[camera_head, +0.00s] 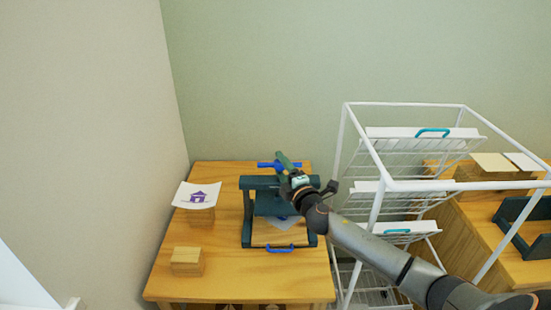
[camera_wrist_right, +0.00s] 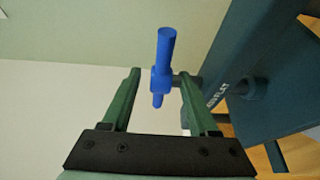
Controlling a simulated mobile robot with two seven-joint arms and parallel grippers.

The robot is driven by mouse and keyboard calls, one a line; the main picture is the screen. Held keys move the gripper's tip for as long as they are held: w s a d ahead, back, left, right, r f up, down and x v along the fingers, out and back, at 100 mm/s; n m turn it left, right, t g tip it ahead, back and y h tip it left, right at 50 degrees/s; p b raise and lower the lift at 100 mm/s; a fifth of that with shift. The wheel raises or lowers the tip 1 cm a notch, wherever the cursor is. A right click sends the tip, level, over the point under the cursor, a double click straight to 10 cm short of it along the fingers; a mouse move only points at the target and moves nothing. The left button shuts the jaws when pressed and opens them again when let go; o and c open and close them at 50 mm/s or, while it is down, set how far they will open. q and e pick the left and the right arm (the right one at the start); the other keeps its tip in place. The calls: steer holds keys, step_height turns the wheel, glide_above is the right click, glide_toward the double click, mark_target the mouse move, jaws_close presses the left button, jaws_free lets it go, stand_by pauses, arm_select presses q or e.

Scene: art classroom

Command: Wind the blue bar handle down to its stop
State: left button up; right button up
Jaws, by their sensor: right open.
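A dark teal press (camera_head: 248,205) stands on the wooden table, with its blue bar handle (camera_head: 265,165) at the top. My right gripper (camera_head: 284,160) reaches in from the right above the press, at the handle. In the right wrist view the blue bar handle (camera_wrist_right: 166,50) shows between the two green fingers, with a gap on each side. The right gripper is open and does not visibly touch the bar. The press body (camera_wrist_right: 255,70) fills the right of that view. In the head view my arm hides part of the press. My left gripper is not in view.
On the wooden table (camera_head: 220,280), a sheet with a purple house print (camera_head: 197,196) lies on a wooden block, and another block (camera_head: 187,261) sits in front. A white wire rack (camera_head: 405,184) with teal-handled trays stands close on the right, behind my forearm.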

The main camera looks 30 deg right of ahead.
steer(key=shift+w+d, duration=0.2)
steer(key=shift+w, duration=0.9)
steer(key=shift+w+d, duration=0.15)
steer(key=shift+w, duration=0.9)
jaws_close()
